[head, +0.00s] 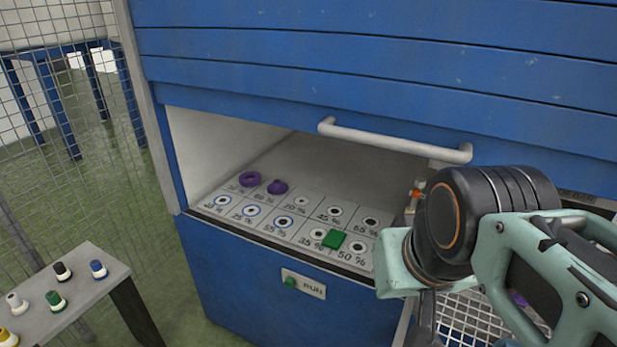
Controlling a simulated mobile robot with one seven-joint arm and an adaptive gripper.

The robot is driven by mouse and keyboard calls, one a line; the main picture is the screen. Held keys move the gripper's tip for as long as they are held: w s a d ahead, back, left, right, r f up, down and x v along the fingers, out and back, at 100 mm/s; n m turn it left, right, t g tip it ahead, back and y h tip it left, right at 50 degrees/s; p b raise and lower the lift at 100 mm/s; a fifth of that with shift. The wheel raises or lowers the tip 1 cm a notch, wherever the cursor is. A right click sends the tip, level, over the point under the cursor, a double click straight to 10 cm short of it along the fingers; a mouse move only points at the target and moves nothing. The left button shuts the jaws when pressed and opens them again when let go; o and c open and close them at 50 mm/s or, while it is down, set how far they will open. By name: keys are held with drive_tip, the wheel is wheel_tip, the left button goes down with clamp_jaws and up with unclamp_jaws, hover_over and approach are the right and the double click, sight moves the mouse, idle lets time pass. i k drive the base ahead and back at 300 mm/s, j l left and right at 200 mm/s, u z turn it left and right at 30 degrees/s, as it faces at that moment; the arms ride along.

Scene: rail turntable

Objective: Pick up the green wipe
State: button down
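The green wipe (333,240) looks like a small flat green square. It lies on the marked panel (262,205) inside the blue cabinet, between the 35 % and 50 % spots and near the front edge. My gripper (425,318) is only partly in view at the lower right, seen from the side below the black wrist. It is right of the wipe in the picture and apart from it. Its fingertips are hidden or cut off, so I cannot tell its opening or whether it holds anything.
The blue shutter (380,70) with its white handle (395,140) is raised above the panel. A purple ring (250,179) and a purple knob-like piece (277,187) lie at the back left. A side table (95,305) holds several coloured pieces.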

sight(334, 238)
drive_tip(key=k+l+z, duration=0.1)
drive_tip(key=z, duration=1.4)
drive_tip(key=u, duration=1.5)
drive_tip(key=i+j, duration=0.1)
drive_tip(key=j, duration=0.2)
drive_tip(key=i+j, duration=0.1)
drive_tip(key=j, duration=0.55)
drive_tip(key=i+j, duration=0.25)
drive_tip(key=i, duration=0.15)
drive_tip(key=i+j+u, duration=0.1)
drive_tip(key=i+j, duration=0.15)
drive_tip(key=i, duration=0.1)
